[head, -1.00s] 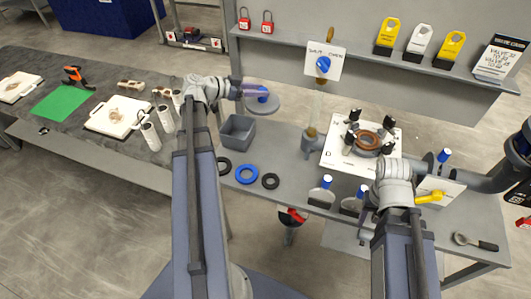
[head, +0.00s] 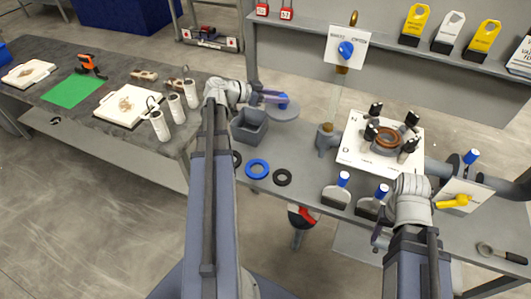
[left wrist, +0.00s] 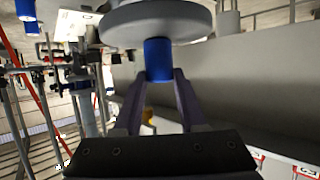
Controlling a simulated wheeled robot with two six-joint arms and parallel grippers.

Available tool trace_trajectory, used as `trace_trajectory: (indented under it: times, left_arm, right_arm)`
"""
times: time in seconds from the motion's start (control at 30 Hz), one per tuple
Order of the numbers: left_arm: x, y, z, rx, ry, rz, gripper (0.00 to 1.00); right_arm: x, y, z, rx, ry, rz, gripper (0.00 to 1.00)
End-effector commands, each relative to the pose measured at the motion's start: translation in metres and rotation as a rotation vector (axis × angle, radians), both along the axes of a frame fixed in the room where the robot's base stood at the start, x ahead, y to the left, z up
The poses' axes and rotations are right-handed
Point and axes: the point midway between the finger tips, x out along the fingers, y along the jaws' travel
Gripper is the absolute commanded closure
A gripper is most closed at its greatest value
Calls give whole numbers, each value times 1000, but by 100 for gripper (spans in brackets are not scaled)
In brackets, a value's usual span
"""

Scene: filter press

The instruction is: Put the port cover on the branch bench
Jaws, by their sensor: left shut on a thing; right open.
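The port cover (head: 284,112) is a grey disc with a blue knob. My left gripper (head: 279,98) is shut on that knob. In the left wrist view the disc (left wrist: 157,22) fills the top, with the blue knob (left wrist: 158,58) between the fingers. In the head view the disc is over the grey bench (head: 310,199), just right of an open grey bin; I cannot tell whether it touches the bench top. My right gripper (head: 379,237) is open and empty at the bench's front edge, near the grey scrapers with blue handles.
The grey bin (head: 249,126) is beside the disc. A blue ring (head: 257,169) and black rings lie in front. A brass-topped pipe stub (head: 327,139) and a white plate (head: 352,151) with a clamped flange stand right. White cylinders (head: 176,107) stand on the dark left table.

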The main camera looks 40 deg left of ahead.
Motion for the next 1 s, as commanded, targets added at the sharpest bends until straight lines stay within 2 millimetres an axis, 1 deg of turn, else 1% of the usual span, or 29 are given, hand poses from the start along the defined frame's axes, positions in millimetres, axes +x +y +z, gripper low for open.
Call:
trace_trajectory:
  times: [0.03,0.07,0.17,0.3,0.4,0.5,0.6,0.7,0.8,1.0]
  left_arm:
    - [2,0,-9,0,0,5,100]
    - [3,0,-13,0,1,11,100]
    - [12,1,-36,0,8,48,100]
    - [31,5,-80,2,19,134,100]
    - [45,8,-109,4,20,202,100]
    - [57,10,-132,3,18,264,100]
    - [67,13,-149,1,13,315,100]
    - [74,15,-160,1,8,353,100]
    - [78,16,-166,1,2,377,100]
    - [80,17,-167,-1,-1,393,100]
  right_arm:
    - [0,0,-9,0,0,0,50]
    - [0,0,-13,0,0,0,50]
    - [0,0,-35,0,0,0,50]
    - [0,0,-77,0,0,0,50]
    - [0,0,-105,0,0,0,50]
    - [0,0,-128,0,0,-1,50]
    - [0,0,-147,0,0,-1,50]
    - [0,0,-159,0,0,-1,50]
    - [0,0,-166,0,0,-1,50]
    - [0,0,-167,0,0,-1,50]
